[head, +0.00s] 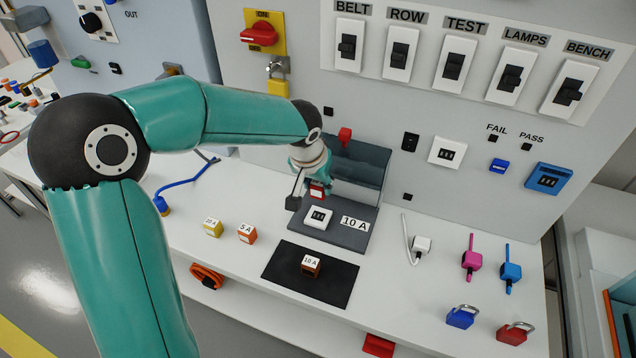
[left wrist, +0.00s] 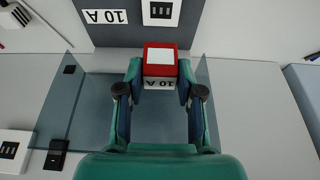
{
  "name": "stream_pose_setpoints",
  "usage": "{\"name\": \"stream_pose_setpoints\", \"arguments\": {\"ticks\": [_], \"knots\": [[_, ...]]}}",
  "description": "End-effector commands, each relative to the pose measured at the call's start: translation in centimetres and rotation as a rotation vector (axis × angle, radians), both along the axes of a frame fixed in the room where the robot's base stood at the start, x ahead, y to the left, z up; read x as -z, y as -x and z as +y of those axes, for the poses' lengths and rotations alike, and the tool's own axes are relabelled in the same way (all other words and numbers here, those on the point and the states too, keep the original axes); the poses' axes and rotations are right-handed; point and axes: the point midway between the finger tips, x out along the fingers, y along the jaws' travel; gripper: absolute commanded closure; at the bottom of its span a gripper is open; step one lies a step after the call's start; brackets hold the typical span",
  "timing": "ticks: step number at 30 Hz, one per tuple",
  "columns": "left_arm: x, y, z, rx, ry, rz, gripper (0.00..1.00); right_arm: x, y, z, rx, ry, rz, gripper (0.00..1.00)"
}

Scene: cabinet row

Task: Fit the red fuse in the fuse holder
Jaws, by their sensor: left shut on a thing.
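The red fuse (head: 318,190) is a small red block with a white top and a "10 A" label. It shows clearly in the left wrist view (left wrist: 160,56). My left gripper (head: 309,188) is shut on it, one finger on each side, also in the left wrist view (left wrist: 161,84). The fuse holder (head: 345,239) is a dark grey base with a white slotted socket (head: 318,217) and a "10 A" label. The fuse is just behind the socket in the head view, apart from it; its exact height I cannot tell. My right gripper is not in view.
The holder's tinted cover (head: 357,165) stands raised behind the base, close to my gripper. A brown fuse (head: 311,266) lies on a black mat (head: 283,272) in front. Yellow (head: 213,229) and orange (head: 247,233) fuses stand left. Plugs and padlocks are on the right.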

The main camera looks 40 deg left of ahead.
Motion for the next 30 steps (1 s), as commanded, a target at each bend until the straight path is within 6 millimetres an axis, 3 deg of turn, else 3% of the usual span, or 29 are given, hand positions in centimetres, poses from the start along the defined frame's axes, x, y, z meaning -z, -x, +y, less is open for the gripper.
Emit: {"name": "stream_pose_setpoints", "arguments": {"ticks": [21, 30], "knots": [[5.9, 0.0, 0.0, 0.0, 0.0, 0.001, 1.0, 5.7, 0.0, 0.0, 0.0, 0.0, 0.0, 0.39], [7.4, 0.0, 0.0, 0.0, 0.0, 0.001, 1.0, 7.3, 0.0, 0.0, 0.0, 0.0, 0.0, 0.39]]}}
